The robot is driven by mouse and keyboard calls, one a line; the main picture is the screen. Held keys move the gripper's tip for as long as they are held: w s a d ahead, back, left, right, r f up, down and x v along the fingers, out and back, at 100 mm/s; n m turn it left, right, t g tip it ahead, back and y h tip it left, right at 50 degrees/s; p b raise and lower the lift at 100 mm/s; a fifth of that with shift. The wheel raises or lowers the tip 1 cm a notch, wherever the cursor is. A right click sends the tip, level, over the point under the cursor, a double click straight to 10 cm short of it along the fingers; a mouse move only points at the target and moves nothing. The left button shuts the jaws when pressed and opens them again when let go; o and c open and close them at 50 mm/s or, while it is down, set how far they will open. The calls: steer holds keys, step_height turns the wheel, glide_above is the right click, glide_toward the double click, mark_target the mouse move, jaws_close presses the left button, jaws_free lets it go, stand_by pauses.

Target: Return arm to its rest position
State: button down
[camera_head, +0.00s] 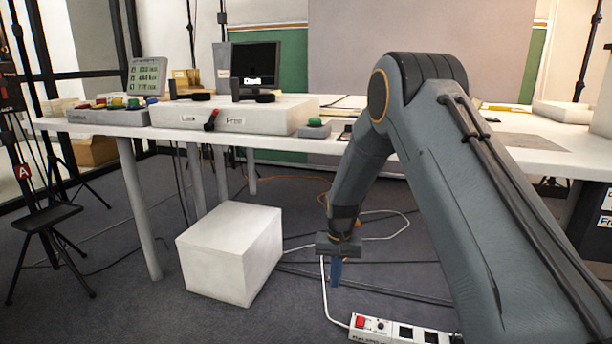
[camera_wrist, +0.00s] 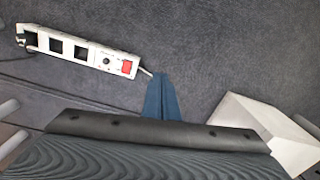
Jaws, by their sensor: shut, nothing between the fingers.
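My gripper (camera_head: 336,273) hangs below table height in the head view, in front of the table and pointing down at the carpet. Its blue fingers are together with nothing between them. In the wrist view the shut fingers (camera_wrist: 162,97) point at bare grey carpet, between a power strip and a white box. My grey arm (camera_head: 440,150) rises from the lower right of the head view, bends at a high elbow and comes down to the gripper.
A white box (camera_head: 229,252) stands on the floor left of my gripper. A power strip (camera_head: 395,331) with a red switch lies on the carpet nearby, with cables around it. The white table (camera_head: 172,131) behind carries button panels, a monitor (camera_head: 256,65) and a sign (camera_head: 146,77).

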steer(key=s+a+r+n, duration=0.1)
steer(key=s+a+r, duration=0.3)
steer(key=s+r, duration=0.3)
steer(key=s+a+r+n+p, duration=0.1)
steer(key=s+a+r+n, duration=0.1)
steer(key=s+a+r, duration=0.35)
steer(key=s+a+r+n, duration=0.1)
steer(key=s+a+r, duration=0.2)
steer(key=s+r, duration=0.5)
steer(key=s+d+r+n+y, duration=0.1)
steer(key=s+r+n, duration=0.15)
steer(key=s, duration=0.95)
steer(key=s+d+r+n, duration=0.15)
steer(key=s+r, duration=0.25)
steer(key=s, duration=0.9)
steer(key=d+r+m+p, duration=0.2)
steer(key=d+r+p, duration=0.4)
steer(key=r+p, duration=0.3)
steer(key=d+r+m+h+p, duration=0.1)
steer(key=d+r+p, duration=0.6)
steer(key=p, duration=1)
steer(key=d+r+m+p, duration=0.3)
steer(key=d+r+p, duration=0.4)
steer(key=r+p, duration=0.5)
steer(key=shift+w+r+m+p, duration=0.4)
steer(key=shift+w+p, duration=0.05)
steer(key=shift+p, duration=0.05)
